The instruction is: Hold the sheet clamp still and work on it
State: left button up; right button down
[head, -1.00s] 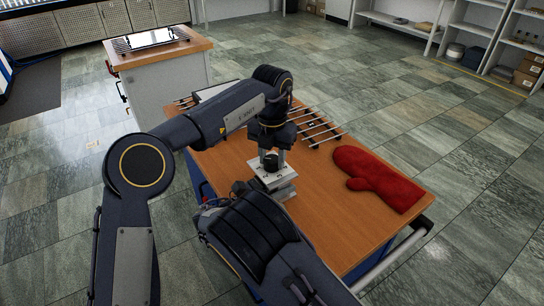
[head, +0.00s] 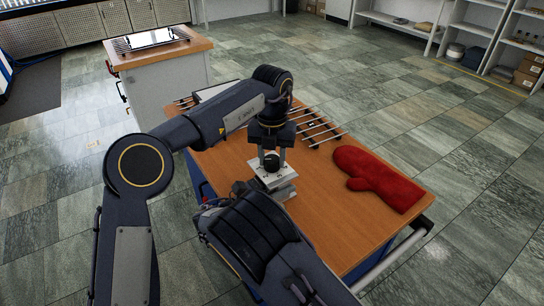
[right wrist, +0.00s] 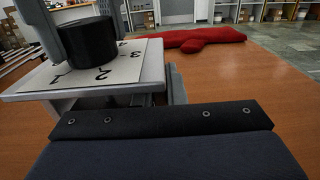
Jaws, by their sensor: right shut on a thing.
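The sheet clamp (head: 284,187) is a pale metal block on the wooden bench. It has a numbered top plate (right wrist: 128,68) and a black round knob (head: 271,162), which also shows in the right wrist view (right wrist: 89,42). My left gripper (head: 271,156) points down from above, its grey fingers on either side of the knob. Whether they press on it is not clear. My right gripper (right wrist: 160,98) is low beside the clamp and shut on its lower part, under the plate. In the head view my right arm hides most of this grip.
A red oven mitt (head: 376,178) lies to the right on the bench (head: 330,225). Several metal rods (head: 316,128) lie behind the clamp. Another wood-topped cabinet (head: 165,55) stands at the back left. The bench between clamp and mitt is clear.

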aim_at(272, 159)
pick_arm(q)
jog(key=o, duration=0.5)
jog(key=shift+c, duration=0.2)
notch_tip(272, 159, up, 12)
dwell(0.4)
